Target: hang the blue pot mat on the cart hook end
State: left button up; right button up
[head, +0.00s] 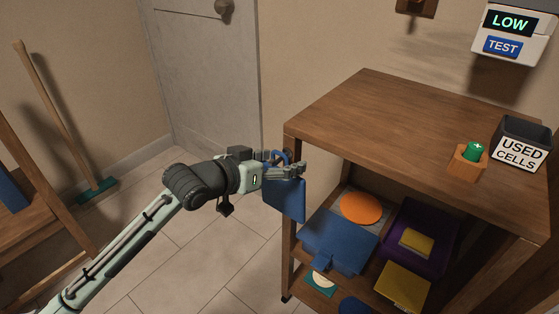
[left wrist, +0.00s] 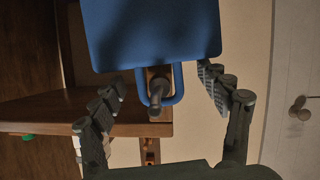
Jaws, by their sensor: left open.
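The blue pot mat (head: 284,201) hangs at the near left end of the wooden cart (head: 400,110), below the top's corner. In the left wrist view the mat (left wrist: 150,32) shows with its blue loop around the hook (left wrist: 157,88), a peg with a rounded end. My left gripper (head: 291,168) is at the loop in the head view. In the left wrist view its fingers (left wrist: 162,82) are spread wide, one on each side of the loop, with clear gaps to it. In the head view the gripper hides the hook. My right gripper is not in view.
The cart's shelf holds another blue item (head: 340,238), an orange disc (head: 361,207) and a purple tray (head: 440,228). On top stand a wooden block with a green cell (head: 474,152) and a used-cells bin (head: 522,140).

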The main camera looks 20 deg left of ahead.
pick_arm(q)
jog(key=v, duration=1.2)
jog(key=shift+w, duration=0.15)
jog(key=x, duration=0.9)
jog(key=shift+w+d+f, duration=0.1)
jog(key=shift+w+f, duration=0.05)
jog(key=shift+w, duration=0.05)
jog(key=shift+s, duration=0.1)
